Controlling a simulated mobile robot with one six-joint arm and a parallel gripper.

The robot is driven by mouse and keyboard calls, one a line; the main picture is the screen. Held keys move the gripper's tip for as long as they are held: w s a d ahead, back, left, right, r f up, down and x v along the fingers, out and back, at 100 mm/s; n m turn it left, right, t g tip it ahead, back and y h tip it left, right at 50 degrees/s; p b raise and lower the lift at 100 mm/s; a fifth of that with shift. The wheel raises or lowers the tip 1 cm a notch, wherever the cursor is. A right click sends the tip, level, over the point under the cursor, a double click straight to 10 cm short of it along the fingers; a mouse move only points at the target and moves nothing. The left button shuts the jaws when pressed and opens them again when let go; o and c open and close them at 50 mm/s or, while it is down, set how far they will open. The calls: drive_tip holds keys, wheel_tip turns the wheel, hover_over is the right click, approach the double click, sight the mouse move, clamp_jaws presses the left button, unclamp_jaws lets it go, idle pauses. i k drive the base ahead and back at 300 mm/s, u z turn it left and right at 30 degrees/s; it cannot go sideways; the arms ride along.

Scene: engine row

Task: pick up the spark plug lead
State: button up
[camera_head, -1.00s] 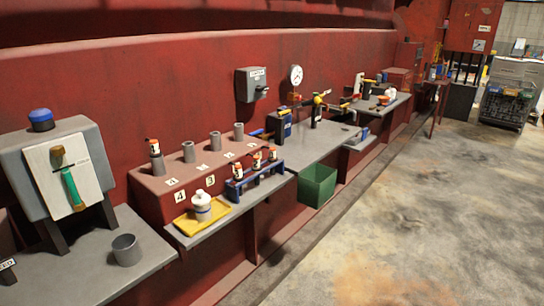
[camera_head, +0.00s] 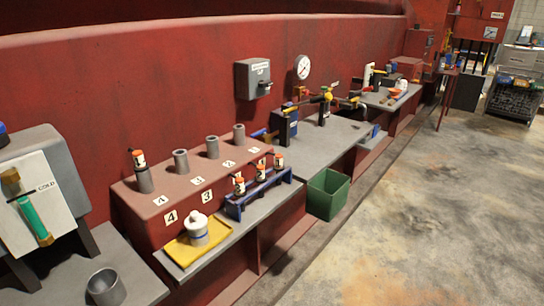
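Three small dark, white and orange pieces, which look like spark plug leads, stand upright in a blue rack (camera_head: 234,211) on the grey shelf. They are the left one (camera_head: 239,187), the middle one (camera_head: 261,173) and the right one (camera_head: 279,161). A similar piece (camera_head: 139,159) sits on top of the leftmost grey post (camera_head: 145,181) on the red block (camera_head: 190,190), by a 4 label. The other posts on the block show nothing on top. Which piece the task means, I cannot tell. My gripper is not in view.
A white bottle (camera_head: 196,226) stands on a yellow tray (camera_head: 175,249) left of the rack. A grey cup (camera_head: 106,288) stands at the lower left. A green bin (camera_head: 328,195) is below the bench. Open floor (camera_head: 440,210) lies to the right.

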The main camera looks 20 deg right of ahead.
sight(278, 167)
drive_tip(key=z, duration=0.05)
drive_tip(key=i, duration=0.95)
drive_tip(key=z, duration=0.3)
